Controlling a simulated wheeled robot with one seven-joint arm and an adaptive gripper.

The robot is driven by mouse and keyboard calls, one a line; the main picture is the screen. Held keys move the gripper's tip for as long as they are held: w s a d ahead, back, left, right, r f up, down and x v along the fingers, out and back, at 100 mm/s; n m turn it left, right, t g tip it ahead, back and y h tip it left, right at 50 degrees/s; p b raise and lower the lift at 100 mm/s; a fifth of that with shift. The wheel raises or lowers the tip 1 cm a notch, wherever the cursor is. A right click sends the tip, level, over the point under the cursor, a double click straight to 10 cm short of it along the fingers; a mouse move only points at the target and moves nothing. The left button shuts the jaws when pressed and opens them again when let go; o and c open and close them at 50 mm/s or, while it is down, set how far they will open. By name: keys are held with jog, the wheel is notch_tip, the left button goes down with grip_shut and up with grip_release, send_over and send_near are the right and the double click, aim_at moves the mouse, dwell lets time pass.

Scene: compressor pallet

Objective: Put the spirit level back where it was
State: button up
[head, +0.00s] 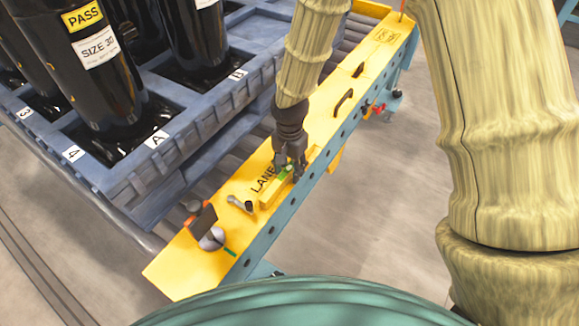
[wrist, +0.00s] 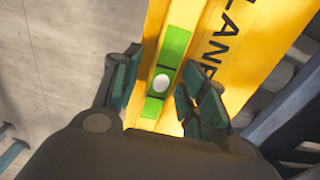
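The spirit level is a yellow bar (head: 268,202) with green vial windows, lying lengthwise along the yellow beam (head: 220,190) near its teal side, beside the black LANE lettering. My gripper (head: 290,167) points down over its middle. In the wrist view, the level's green vial (wrist: 176,45) and a white round spot sit between my two fingers (wrist: 160,85). The fingers stand apart, one on each side of the level. Whether the pads press on it is not clear, and the fingers partly hide its edges. I cannot tell if the level rests on the beam or is slightly raised.
A grey-handled tool (head: 240,204) lies close to the level's near end. A dark-and-orange item (head: 202,220) and a silver round item (head: 212,239) are farther down the beam. A black handle (head: 343,101) stands up the beam. A blue pallet (head: 180,140) with black cylinders is at left.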

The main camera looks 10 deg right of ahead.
aim_at(290, 167)
notch_tip(290, 167, up, 12)
jog(key=p, duration=0.2)
jog(key=shift+p, duration=0.3)
jog(key=shift+r, duration=0.1)
dwell(0.5)
